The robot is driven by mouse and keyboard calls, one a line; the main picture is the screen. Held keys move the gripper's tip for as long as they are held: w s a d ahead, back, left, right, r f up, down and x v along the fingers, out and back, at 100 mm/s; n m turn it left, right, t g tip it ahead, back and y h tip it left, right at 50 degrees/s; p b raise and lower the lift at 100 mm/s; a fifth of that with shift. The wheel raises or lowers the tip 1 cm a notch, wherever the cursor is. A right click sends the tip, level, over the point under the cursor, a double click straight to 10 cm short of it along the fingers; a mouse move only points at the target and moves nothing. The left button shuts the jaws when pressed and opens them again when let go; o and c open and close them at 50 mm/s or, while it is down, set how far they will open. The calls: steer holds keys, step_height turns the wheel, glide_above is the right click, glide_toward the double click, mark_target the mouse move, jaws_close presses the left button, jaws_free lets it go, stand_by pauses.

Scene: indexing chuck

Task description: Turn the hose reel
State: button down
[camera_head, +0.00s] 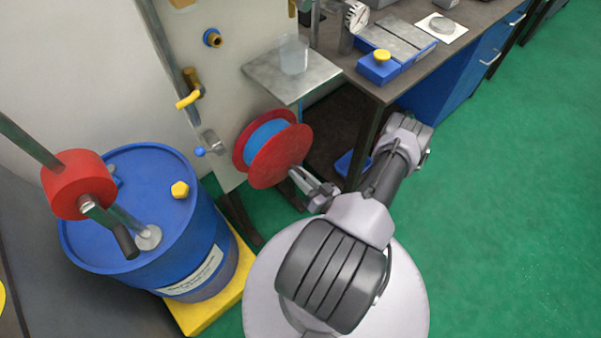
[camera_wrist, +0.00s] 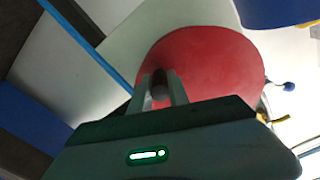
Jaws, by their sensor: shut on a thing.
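The hose reel (camera_head: 282,158) has two red flanges with blue hose (camera_head: 262,136) wound between them. It is mounted on a pale panel below a metal shelf. In the wrist view the red flange (camera_wrist: 215,65) fills the upper middle. A short dark crank handle (camera_wrist: 160,78) stands out from the flange near its lower left edge. My gripper (camera_head: 298,174) is at the reel's lower right face, with its fingers (camera_wrist: 161,92) on both sides of the handle, shut on it. The handle is mostly hidden in the head view.
A blue drum (camera_head: 135,195) with a red-bodied pump (camera_head: 75,183) stands left on a yellow base. A yellow-handled valve (camera_head: 188,99) is on the panel. The metal shelf (camera_head: 290,75) overhangs the reel. A workbench (camera_head: 465,42) stands behind my arm. Green floor is clear on the right.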

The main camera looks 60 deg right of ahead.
steer(key=shift+w+a+f+m, duration=0.15)
steer(key=shift+a+m, duration=0.35)
steer(key=shift+m, duration=0.2)
steer(key=c, duration=1.3)
jaws_free()
steer(key=shift+o, duration=0.2)
